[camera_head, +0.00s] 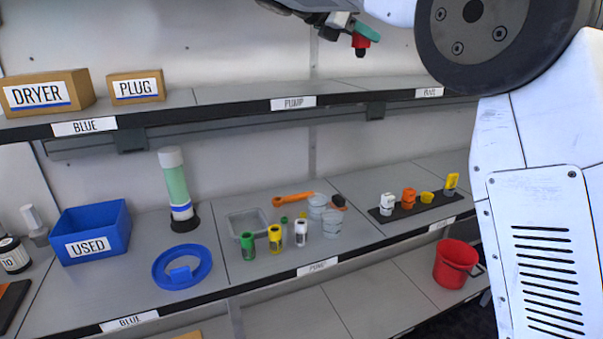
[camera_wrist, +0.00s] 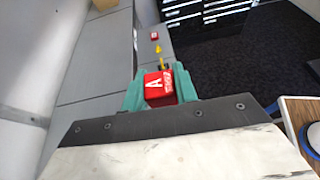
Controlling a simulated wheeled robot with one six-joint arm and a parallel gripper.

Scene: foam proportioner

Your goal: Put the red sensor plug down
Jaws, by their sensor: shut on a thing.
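The red sensor plug (camera_wrist: 159,87) shows in the wrist view as a small red block with a white letter A on its face. My gripper (camera_wrist: 160,95) has green fingers and is shut on the plug. In the head view the plug (camera_head: 361,44) hangs from my gripper (camera_head: 362,33) at the top, in the air above the upper shelf. Nothing touches it from below. The arm link above partly hides the gripper.
The upper shelf (camera_head: 235,92) holds DRYER and PLUG boxes at left; its middle is clear. The lower shelf holds a blue USED bin (camera_head: 122,228), a blue ring (camera_head: 160,268), several small bottles, a grey tray (camera_head: 240,221) and a dark strip (camera_head: 383,215) of coloured plugs. A red bucket (camera_head: 447,272) stands lower right.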

